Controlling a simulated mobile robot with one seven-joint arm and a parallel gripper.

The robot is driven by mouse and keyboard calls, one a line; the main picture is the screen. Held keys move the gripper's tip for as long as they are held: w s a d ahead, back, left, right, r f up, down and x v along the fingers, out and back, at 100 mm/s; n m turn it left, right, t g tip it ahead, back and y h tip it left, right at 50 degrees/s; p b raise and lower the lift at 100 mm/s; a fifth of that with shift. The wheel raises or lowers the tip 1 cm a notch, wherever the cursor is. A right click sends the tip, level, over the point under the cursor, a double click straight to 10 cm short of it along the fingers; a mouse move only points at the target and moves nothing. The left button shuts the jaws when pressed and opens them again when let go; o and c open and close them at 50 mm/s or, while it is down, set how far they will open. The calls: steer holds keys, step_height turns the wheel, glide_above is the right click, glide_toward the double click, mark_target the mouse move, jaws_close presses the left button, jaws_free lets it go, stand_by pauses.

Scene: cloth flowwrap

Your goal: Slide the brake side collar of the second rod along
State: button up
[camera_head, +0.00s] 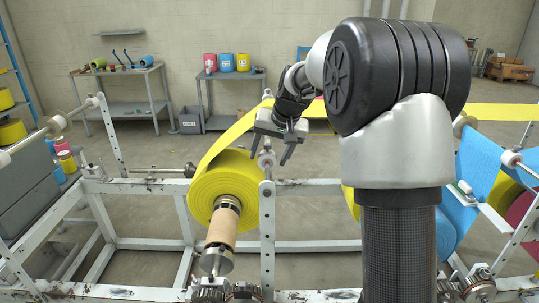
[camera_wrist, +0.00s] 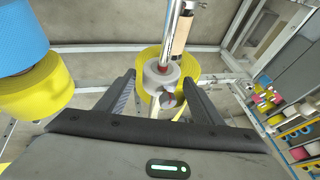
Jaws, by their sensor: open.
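The yellow roll (camera_head: 222,190) sits on a rod with a bare cardboard core (camera_head: 224,222) at its near side. A metal collar (camera_head: 228,202) is around the rod close to the roll, and a wider metal collar (camera_head: 217,262) is at the near end of the core. I cannot tell which is the brake side collar. My gripper (camera_head: 269,158) is open and empty, above the post right of the roll. In the wrist view a grey rounded piece (camera_wrist: 158,80) with red marks shows between the open fingers, before the yellow roll (camera_wrist: 190,66); whether the fingers straddle it is unclear.
A white frame post (camera_head: 267,235) stands right beside the roll. Yellow web (camera_head: 235,128) runs from the roll up behind my gripper. Blue material (camera_head: 476,170) and more rolls are at right. Benches (camera_head: 125,90) stand at the back wall.

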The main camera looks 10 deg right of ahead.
mark_target(268, 169)
steer(key=shift+c, duration=0.2)
steer(key=c, duration=1.5)
steer(key=shift+o, duration=0.2)
steer(key=s+b, duration=0.1)
steer(key=s, duration=0.2)
steer(key=s+a+b, duration=0.1)
steer(key=s, duration=0.2)
steer(key=shift+s+a+b, duration=0.15)
steer(key=shift+s+b, duration=0.05)
steer(key=shift+b, duration=0.15)
steer(key=o, duration=1.5)
steer(key=shift+r, duration=0.15)
steer(key=p+v, duration=0.2)
steer(key=v, duration=1.5)
